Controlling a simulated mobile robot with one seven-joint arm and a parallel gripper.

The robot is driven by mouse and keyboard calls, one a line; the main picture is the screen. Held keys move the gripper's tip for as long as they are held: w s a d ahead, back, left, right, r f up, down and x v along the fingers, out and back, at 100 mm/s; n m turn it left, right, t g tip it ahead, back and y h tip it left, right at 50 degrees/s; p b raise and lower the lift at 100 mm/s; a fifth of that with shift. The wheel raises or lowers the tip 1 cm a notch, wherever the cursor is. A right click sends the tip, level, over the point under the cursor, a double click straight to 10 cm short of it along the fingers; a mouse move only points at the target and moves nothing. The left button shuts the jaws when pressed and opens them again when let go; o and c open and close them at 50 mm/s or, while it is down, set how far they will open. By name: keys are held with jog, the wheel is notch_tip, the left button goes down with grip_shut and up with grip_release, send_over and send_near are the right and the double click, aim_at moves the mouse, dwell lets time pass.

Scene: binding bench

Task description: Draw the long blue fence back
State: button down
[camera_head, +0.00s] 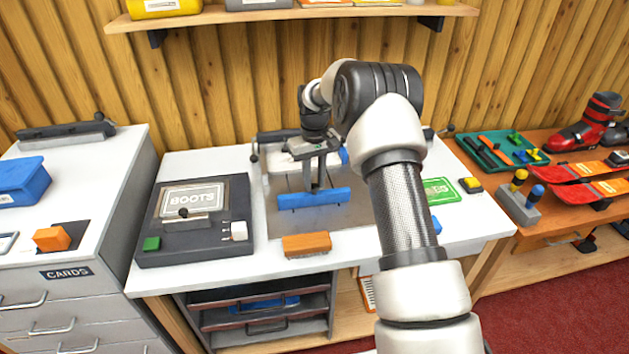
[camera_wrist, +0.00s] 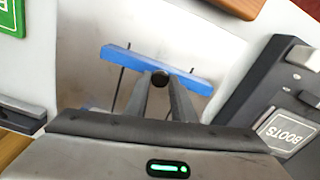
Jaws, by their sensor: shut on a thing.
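In the wrist view the blue fence (camera_wrist: 125,57) runs across the picture beyond my gripper (camera_wrist: 160,80), with the fingertips close together at the dark round knob. Two thin dark rods or slots run from the fence along the plate. My arm hides part of the plate's right side.
A dark device with a BOOTS plate (camera_head: 192,196) stands left of the plate. An orange block (camera_head: 306,244) lies near the bench's front edge, in front of the fence. A green card (camera_head: 439,191) is at right. Blue parts show behind my gripper and beside my arm.

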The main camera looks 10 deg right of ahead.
aim_at(314, 186)
jog(key=shift+s, duration=0.25)
jog(key=c, duration=1.5)
grip_release()
jog(key=shift+r, duration=0.25)
notch_tip(314, 186, up, 17)
jog(key=shift+p, duration=0.7)
